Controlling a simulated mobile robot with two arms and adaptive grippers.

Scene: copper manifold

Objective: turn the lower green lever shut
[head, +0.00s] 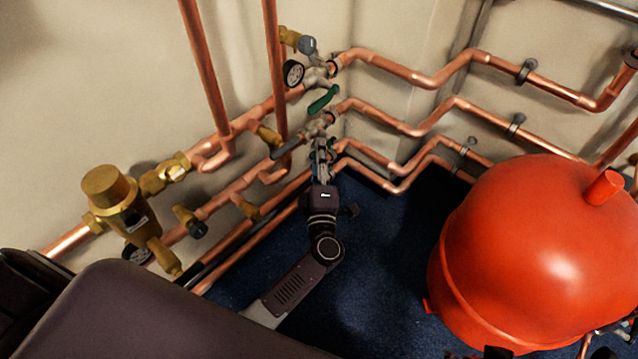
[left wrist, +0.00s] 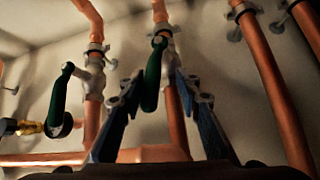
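The upper green lever (head: 323,99) sticks out at a slant from its valve on the copper manifold in the head view. The lower green lever is mostly hidden by my left gripper (head: 321,158), which is at the lower valve in the corner. In the left wrist view a green lever (left wrist: 152,74) hangs from its valve between the two blue-padded fingers of my left gripper (left wrist: 160,88). The fingers are apart, one on each side of the lever, with a gap visible. Another green lever (left wrist: 58,97) hangs outside the fingers to the left. I cannot see my right gripper.
Copper pipes (head: 430,78) run along both walls close around the left gripper. A round gauge (head: 293,73) sits above it. A brass valve (head: 112,190) stands at the left. A large red tank (head: 540,250) fills the right. Blue floor (head: 375,270) lies clear between.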

